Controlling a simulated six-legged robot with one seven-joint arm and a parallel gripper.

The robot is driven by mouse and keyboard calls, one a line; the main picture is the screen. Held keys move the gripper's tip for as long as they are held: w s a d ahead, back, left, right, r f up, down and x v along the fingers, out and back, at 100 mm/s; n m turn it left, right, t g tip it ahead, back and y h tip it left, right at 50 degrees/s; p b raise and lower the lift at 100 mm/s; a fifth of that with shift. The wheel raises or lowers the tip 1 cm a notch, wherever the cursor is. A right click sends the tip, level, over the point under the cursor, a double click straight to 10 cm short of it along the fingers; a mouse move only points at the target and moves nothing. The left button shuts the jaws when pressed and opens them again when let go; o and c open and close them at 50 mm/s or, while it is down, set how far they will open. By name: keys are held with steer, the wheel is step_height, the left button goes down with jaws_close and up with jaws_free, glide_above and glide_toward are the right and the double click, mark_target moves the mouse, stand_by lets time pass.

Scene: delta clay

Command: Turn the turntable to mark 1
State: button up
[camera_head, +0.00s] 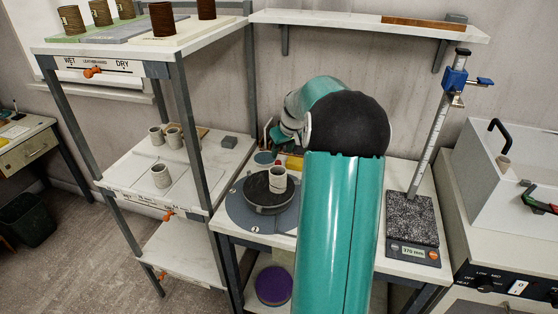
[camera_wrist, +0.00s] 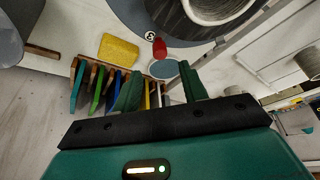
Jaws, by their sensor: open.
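The turntable (camera_head: 262,203) stands on the white bench in the head view, a dark round wheel on a wider blue-grey disc. A pale cup (camera_head: 278,179) stands on the wheel. In the wrist view the turntable's disc (camera_wrist: 136,12) is cut off at the top, with a number 3 on its rim. A small red piece (camera_wrist: 159,47) sits by that rim, beside the 3. My gripper (camera_wrist: 161,84) is open, its green fingers apart and empty, short of the turntable.
A rack of coloured tools (camera_wrist: 90,88), a yellow sponge (camera_wrist: 119,50) and a round blue-grey dish (camera_wrist: 163,69) lie close to my fingers. Shelves with cups (camera_head: 160,177) stand left. A height gauge (camera_head: 413,219) stands right. My arm hides the bench's middle.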

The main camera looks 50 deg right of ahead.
mark_target(278, 161)
steer(key=x, duration=0.6)
steer(key=shift+w+f, duration=0.15)
steer(key=shift+f, duration=0.2)
jaws_close()
